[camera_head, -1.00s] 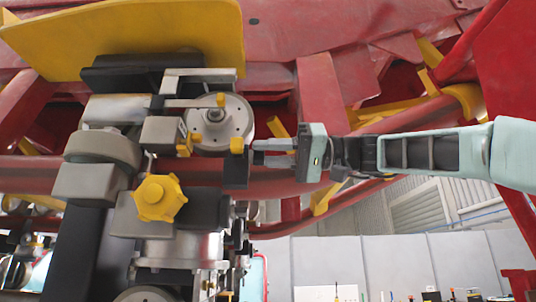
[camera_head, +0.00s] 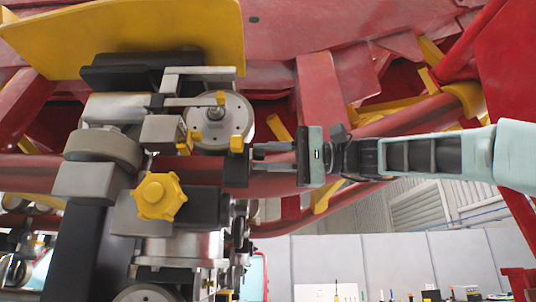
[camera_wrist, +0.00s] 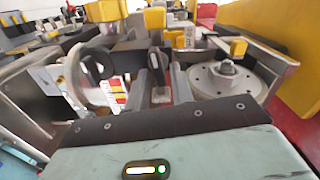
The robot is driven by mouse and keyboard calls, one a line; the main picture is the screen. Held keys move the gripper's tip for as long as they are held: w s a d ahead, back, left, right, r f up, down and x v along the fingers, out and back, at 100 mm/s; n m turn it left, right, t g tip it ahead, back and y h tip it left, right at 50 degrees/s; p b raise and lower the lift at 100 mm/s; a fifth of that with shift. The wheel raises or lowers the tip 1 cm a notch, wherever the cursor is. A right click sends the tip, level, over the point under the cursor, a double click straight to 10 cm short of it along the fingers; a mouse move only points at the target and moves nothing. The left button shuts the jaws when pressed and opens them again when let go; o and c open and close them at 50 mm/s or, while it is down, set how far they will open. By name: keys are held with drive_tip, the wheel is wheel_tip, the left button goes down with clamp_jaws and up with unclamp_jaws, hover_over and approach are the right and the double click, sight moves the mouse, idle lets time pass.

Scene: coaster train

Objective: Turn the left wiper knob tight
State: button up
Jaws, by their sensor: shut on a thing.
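My gripper (camera_head: 255,157) reaches in from the right in the head view. Its fingertips are at a dark block on the right side of the metal assembly, below the grey disc (camera_head: 238,118). In the wrist view my gripper (camera_wrist: 160,72) has its two fingers on either side of a narrow dark and grey piece (camera_wrist: 157,64), which I take to be the left wiper knob. The gripper is shut on it. The fingers and the block hide most of the knob in the head view, so its seating cannot be told.
A yellow star-shaped knob (camera_head: 159,196) sits on the assembly, lower left of my gripper. A red tube (camera_head: 280,183) runs behind and below the gripper. A yellow plate (camera_head: 130,35) overhangs the top left.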

drive_tip(key=shift+f+m, duration=0.1)
drive_tip(key=shift+m, duration=0.9)
drive_tip(key=o, duration=0.7)
drive_tip(key=shift+d, duration=0.1)
drive_tip(key=d+b, duration=0.5)
drive_tip(key=d, duration=1.2)
drive_tip(key=shift+s+d, duration=0.2)
drive_tip(key=shift+s, duration=0.1)
